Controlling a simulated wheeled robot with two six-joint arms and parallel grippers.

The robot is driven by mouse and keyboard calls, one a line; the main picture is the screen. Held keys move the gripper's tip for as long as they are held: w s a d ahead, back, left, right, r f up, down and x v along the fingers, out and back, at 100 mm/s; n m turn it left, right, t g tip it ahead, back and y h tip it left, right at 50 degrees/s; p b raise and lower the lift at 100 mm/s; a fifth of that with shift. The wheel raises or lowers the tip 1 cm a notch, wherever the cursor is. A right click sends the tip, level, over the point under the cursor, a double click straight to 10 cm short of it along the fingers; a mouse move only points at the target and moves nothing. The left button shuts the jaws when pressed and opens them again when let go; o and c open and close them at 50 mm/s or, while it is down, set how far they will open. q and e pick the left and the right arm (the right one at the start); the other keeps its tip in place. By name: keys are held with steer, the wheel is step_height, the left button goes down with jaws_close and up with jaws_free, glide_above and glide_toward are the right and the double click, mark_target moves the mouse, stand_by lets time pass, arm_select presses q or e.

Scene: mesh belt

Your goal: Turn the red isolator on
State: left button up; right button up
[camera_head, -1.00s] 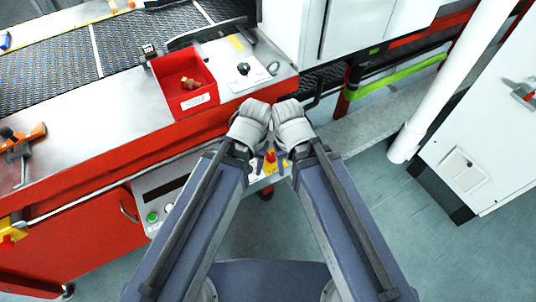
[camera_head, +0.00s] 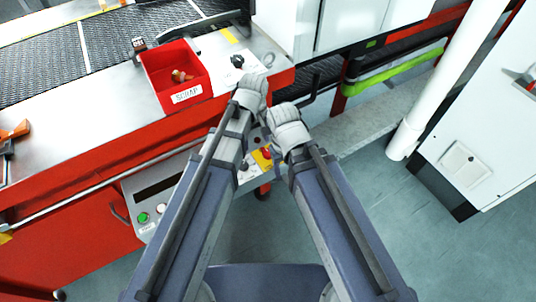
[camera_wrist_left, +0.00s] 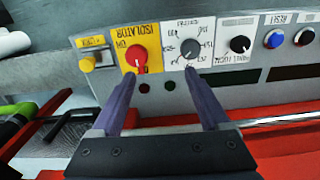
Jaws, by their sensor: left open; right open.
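The red isolator knob (camera_wrist_left: 137,56) sits on a yellow ISOLATOR plate (camera_wrist_left: 150,37), upside down in the left wrist view. I cannot tell for sure which mark it points to. In the head view the yellow plate (camera_head: 261,160) shows on the control panel, partly covered by my arms. My left gripper (camera_wrist_left: 154,76) is open and empty. The knob appears between its fingertips, nearer the left finger, with no visible contact. In the head view my left gripper (camera_head: 251,93) is above my right gripper (camera_head: 288,130), which is open; its fingers are largely hidden.
A red SCRAP bin (camera_head: 177,78) stands on the machine ledge. A white pipe (camera_head: 452,85) rises at the right.

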mark_target(268, 152)
arm_select(q)
steer(key=d+n, duration=0.1)
steer(key=w+d, duration=0.1)
steer(key=w+d+n, duration=0.1)
steer(key=d, duration=0.1)
steer(key=shift+f+n, duration=0.2)
steer(key=shift+n, duration=0.1)
steer(key=shift+s+a, duration=0.1)
steer(key=shift+f, duration=0.1)
step_height(268, 152, down, 8)
steer(key=b, duration=0.8)
steer(key=shift+r, duration=0.2)
jaws_close()
